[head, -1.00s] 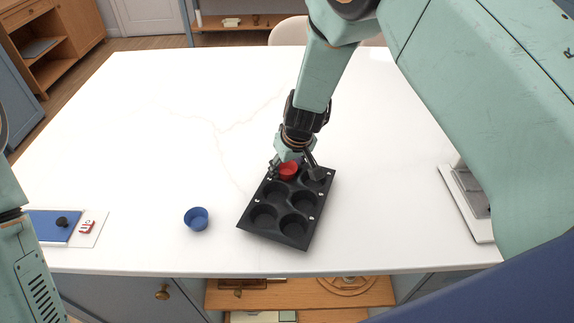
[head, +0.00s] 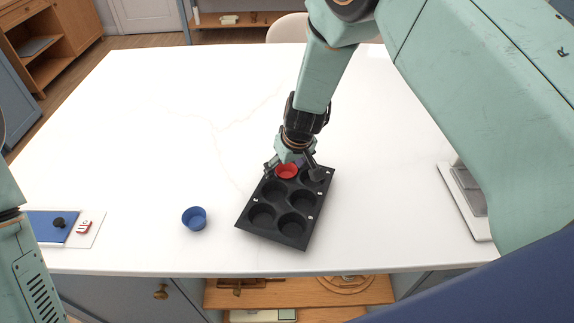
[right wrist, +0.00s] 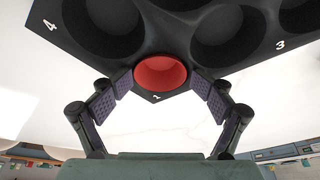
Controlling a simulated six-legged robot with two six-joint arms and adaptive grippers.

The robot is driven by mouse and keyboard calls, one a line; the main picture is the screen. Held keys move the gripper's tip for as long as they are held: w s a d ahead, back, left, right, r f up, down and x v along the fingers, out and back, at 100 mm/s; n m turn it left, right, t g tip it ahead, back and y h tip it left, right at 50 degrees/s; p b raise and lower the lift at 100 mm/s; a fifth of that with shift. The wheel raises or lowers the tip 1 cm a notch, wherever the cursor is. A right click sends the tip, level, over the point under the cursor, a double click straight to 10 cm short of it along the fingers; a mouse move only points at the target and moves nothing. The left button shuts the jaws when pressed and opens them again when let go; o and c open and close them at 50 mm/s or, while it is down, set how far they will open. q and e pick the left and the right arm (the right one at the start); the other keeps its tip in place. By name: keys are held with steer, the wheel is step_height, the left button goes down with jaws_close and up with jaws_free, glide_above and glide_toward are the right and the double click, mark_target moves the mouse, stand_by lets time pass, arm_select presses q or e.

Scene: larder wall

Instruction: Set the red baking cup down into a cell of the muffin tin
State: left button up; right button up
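The black muffin tin (head: 282,208) lies on the white table, with several round cells and small white number labels. The red baking cup (head: 287,171) sits in the cell at the tin's far left corner, its rim about level with the tin's top. In the right wrist view the cup (right wrist: 160,73) shows in the corner cell, between the finger pads. My right gripper (head: 291,170) is over that corner from behind, its fingers spread wide either side of the cup, seemingly not gripping it. My left gripper is out of view; only part of my left arm shows.
A blue baking cup (head: 194,218) stands on the table left of the tin. A blue board with a dark knob (head: 58,222) lies at the left front, and a grey device on a white base (head: 466,195) stands at the right. The table's middle and back are clear.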

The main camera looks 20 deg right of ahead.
steer(key=shift+s, duration=0.1)
steer(key=shift+r, duration=0.15)
steer(key=shift+w+r, duration=0.2)
steer(key=shift+r, duration=0.05)
steer(key=v, duration=1.1)
steer(key=shift+s+r, duration=0.15)
steer(key=shift+s, duration=0.1)
steer(key=shift+s+a+r, duration=0.1)
steer(key=shift+s, duration=0.05)
